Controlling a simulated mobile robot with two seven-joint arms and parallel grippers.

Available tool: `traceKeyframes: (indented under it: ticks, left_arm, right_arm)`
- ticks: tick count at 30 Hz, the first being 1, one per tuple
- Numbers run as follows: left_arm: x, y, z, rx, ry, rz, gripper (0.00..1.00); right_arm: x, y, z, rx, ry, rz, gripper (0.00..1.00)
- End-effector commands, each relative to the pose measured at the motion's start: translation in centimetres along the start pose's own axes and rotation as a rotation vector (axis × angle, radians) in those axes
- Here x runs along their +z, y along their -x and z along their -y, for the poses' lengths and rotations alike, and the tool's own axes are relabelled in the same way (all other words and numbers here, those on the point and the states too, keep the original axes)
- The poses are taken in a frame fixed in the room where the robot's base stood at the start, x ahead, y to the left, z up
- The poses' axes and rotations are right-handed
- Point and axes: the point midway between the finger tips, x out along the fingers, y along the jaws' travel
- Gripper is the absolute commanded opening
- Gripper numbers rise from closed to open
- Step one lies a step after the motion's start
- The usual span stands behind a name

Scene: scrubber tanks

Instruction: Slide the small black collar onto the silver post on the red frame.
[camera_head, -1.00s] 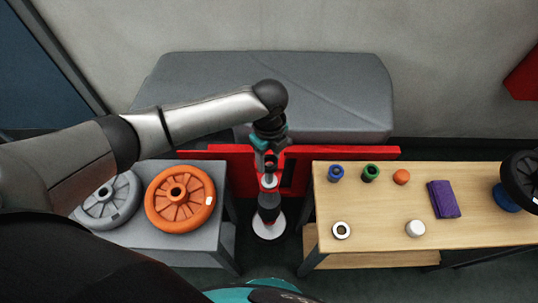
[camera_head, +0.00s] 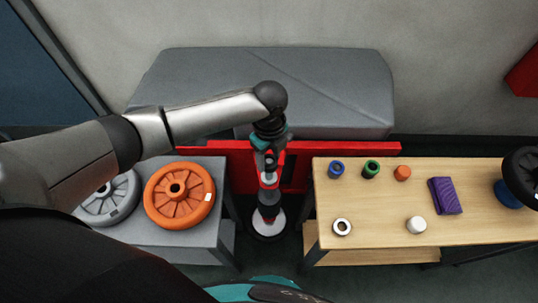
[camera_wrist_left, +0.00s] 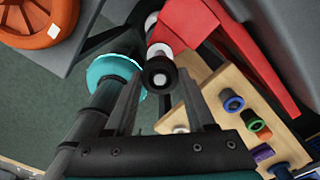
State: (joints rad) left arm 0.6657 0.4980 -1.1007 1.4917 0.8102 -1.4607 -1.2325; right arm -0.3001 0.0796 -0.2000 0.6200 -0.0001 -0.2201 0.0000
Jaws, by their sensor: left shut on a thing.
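My left gripper (camera_head: 269,162) hangs over the red frame (camera_head: 222,152) in the head view. In the left wrist view (camera_wrist_left: 160,88) its two fingers are shut on the small black collar (camera_wrist_left: 160,67). A pale round end, apparently that of the silver post (camera_wrist_left: 158,79), shows in the collar's opening. The collar is in line with the post, but I cannot tell whether it is around it or just off its end. The red frame (camera_wrist_left: 190,22) lies just beyond. The fingers hide part of the collar. My right gripper is not in view.
A grey table (camera_head: 205,255) at left holds an orange wheel (camera_head: 180,212) and a grey wheel (camera_head: 105,207). A wooden table (camera_head: 375,215) at right holds blue and green rings, an orange piece, a purple block, a white ring and a white cylinder. A grey padded block (camera_head: 270,85) stands behind.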

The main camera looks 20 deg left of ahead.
Motion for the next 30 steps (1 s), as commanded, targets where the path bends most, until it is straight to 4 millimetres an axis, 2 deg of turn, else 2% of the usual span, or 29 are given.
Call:
traceKeyframes:
  ticks: [30]
  left_arm:
    - [-0.01,-0.16,0.02,0.000,0.000,0.000,0.00]
  right_arm:
    - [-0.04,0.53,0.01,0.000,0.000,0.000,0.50]
